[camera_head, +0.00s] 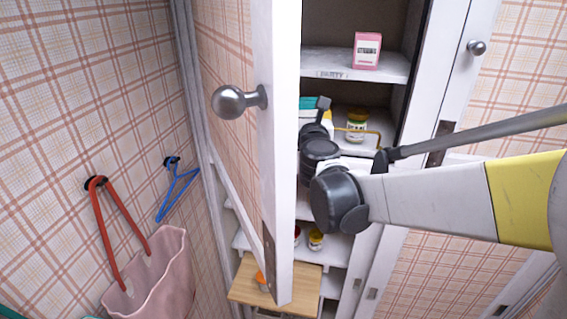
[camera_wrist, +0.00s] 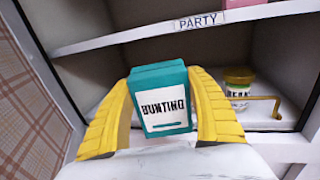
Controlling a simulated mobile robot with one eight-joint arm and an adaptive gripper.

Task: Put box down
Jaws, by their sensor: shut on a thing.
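A teal box (camera_wrist: 158,75) with a white label reading BUNTING, upside down in the wrist view, sits between the yellow fingers of my gripper (camera_wrist: 163,88). My gripper is shut on the box from both sides. In the head view a teal part of the box (camera_head: 306,103) shows just past the door edge, at the cupboard's middle shelf (camera_head: 342,138). The box looks roughly upright. I cannot tell whether its base touches the shelf; my gripper and the open door hide it.
A yellow-lidded jar (camera_head: 356,126) stands to the right on the middle shelf. A pink box (camera_head: 367,50) stands on the PARTY shelf (camera_head: 395,70) above. The open white door (camera_head: 275,170) with its knob (camera_head: 238,101) is close on the left. Small jars (camera_head: 315,240) stand lower.

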